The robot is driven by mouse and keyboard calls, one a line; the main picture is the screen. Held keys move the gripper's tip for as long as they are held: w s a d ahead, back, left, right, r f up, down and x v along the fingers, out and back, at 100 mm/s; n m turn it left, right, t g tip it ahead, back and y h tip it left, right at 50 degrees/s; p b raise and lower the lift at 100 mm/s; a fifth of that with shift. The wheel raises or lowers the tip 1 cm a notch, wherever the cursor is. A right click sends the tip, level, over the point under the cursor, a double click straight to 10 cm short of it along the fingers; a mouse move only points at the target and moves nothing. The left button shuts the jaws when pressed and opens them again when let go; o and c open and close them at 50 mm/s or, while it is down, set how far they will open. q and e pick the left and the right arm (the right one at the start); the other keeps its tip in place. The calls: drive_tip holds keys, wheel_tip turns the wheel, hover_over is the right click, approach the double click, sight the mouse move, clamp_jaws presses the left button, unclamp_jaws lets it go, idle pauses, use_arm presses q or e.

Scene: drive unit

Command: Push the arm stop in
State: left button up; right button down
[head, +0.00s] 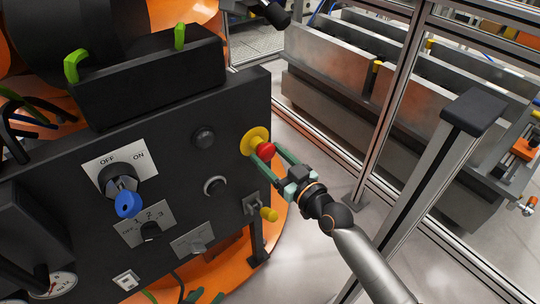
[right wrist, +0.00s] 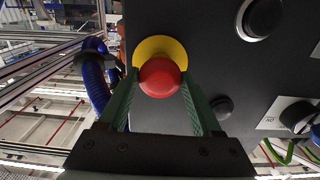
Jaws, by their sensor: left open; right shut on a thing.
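The arm stop, a red mushroom button (head: 265,149) on a round yellow base (head: 250,140), sits near the right edge of the dark panel (head: 90,165). In the right wrist view the red button (right wrist: 160,77) is in front of its yellow base (right wrist: 150,50). My right gripper (head: 268,158) comes in from the lower right, its green fingers on either side of the red button. The right wrist view shows the right gripper (right wrist: 160,85) closed around the button's sides. How far the button stands out is hard to tell. My left gripper is not in view.
An OFF/ON switch with a blue key (head: 128,205), a 1-2-3 selector (head: 149,230), round black buttons and a yellow-tipped lever (head: 268,214) share the panel. A metal post (head: 430,180) and grey bins (head: 345,85) stand to the right.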

idle(0.3)
drive_tip(key=shift+x, duration=0.8)
use_arm(q)
drive_tip(key=shift+s+f, duration=0.3)
use_arm(e)
drive_tip(key=shift+r, duration=0.1)
drive_tip(key=c, duration=0.5)
unclamp_jaws()
drive_tip(key=o, duration=0.4)
use_arm(q)
drive_tip(key=shift+w, duration=0.1)
